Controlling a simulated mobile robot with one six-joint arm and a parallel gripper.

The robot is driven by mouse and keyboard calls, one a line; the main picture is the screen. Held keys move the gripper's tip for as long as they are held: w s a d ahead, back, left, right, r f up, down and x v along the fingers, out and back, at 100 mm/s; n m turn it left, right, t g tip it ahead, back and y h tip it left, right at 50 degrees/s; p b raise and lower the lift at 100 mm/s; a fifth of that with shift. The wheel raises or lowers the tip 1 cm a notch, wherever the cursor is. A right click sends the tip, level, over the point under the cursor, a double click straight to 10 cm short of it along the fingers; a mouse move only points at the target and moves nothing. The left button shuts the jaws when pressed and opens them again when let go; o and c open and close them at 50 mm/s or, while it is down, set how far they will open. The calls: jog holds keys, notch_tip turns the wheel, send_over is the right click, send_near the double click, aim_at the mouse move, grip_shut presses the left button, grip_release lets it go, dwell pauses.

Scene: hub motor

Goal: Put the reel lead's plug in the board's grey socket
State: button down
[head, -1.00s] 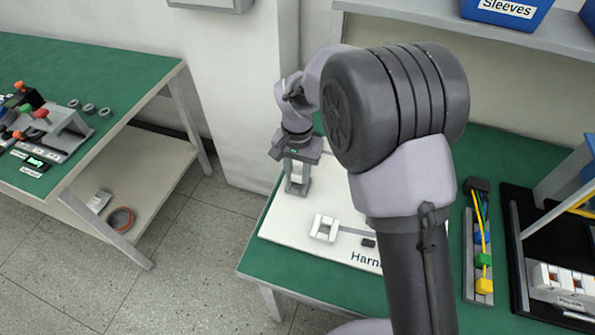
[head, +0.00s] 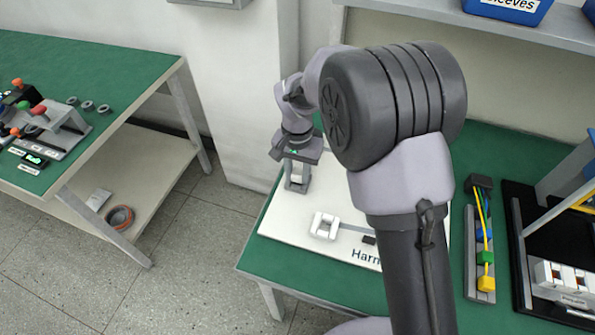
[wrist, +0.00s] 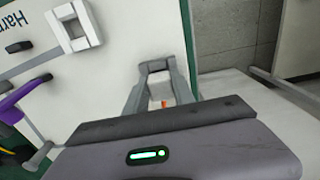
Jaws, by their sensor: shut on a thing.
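My gripper (head: 297,185) points down over the far left part of the white board (head: 285,221). Its fingers are shut on a small pale thing (wrist: 160,93) with an orange mark, seen between the fingertips in the wrist view. I cannot tell whether this is the reel lead's plug, and its lower end is unclear. A white, frame-like fixture (head: 324,226) stands on the board nearer me, with a grey strip running right from it. It also shows in the wrist view (wrist: 73,27). I cannot make out the grey socket or the reel for certain; my arm hides much of the board.
A small black block (head: 369,240) lies near the board's lettering. To the right stands a grey rack (head: 470,262) with blue, green and yellow connectors. A second green bench (head: 110,60) with levers and rings is at left. A shelf with a blue bin (head: 507,10) is above.

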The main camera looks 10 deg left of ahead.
jog(key=shift+f, duration=0.35)
jog(key=c, duration=1)
grip_release()
jog(key=shift+o, duration=0.2)
notch_tip(320, 180, up, 18)
jog(key=p, duration=0.6)
jog(key=shift+f+p, duration=0.25)
jog(key=shift+p, duration=0.1)
jog(key=shift+s+f, duration=0.1)
